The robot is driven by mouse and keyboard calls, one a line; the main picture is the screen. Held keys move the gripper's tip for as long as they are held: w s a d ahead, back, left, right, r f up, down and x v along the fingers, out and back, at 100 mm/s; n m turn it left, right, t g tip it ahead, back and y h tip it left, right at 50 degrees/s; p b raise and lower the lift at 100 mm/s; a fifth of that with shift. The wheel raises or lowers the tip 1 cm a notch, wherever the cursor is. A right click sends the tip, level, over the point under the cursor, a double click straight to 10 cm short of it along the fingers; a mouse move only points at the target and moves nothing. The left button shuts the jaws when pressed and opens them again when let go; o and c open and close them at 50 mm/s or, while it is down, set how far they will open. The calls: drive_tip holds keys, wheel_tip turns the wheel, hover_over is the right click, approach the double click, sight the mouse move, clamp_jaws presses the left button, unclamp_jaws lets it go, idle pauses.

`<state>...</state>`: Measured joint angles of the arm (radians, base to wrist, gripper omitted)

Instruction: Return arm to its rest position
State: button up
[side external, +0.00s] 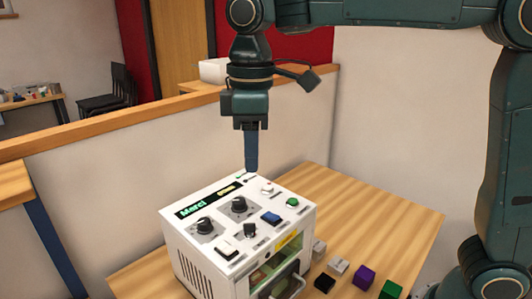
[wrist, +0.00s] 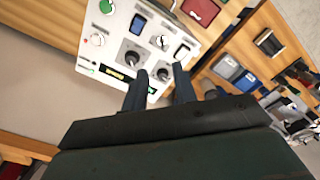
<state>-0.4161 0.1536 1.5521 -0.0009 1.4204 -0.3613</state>
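My gripper (side external: 251,168) points straight down above the back edge of the white laser marker machine (side external: 180,262), its tip close to the top panel. Whether the tip touches the panel cannot be told. In the wrist view, the two dark fingers of my gripper (wrist: 161,70) stand apart with nothing between them, so it is open and empty. The machine's control panel (wrist: 128,35) lies beyond the fingertips there, with knobs, switches, a green button and a lit display. In the side view, the display (side external: 209,199) reads "Marci".
The machine stands on a wooden table (side external: 400,222). Several small blocks lie in front of it at the right, including a purple block (side external: 363,278), a green block (side external: 391,289) and a black block (side external: 324,284). A low wood-topped wall (side external: 110,175) runs behind. The table's right side is clear.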

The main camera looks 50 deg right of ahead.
drive_tip(key=s+d+f+m+t, duration=0.2)
drive_tip(key=s+d+f+m, duration=0.1)
drive_tip(key=s+d, duration=0.5)
drive_tip(key=s+d+f+m+t, duration=0.3)
drive_tip(key=s+d+m, duration=0.3)
drive_tip(key=s, duration=0.5)
drive_tip(key=shift+d, duration=1.15)
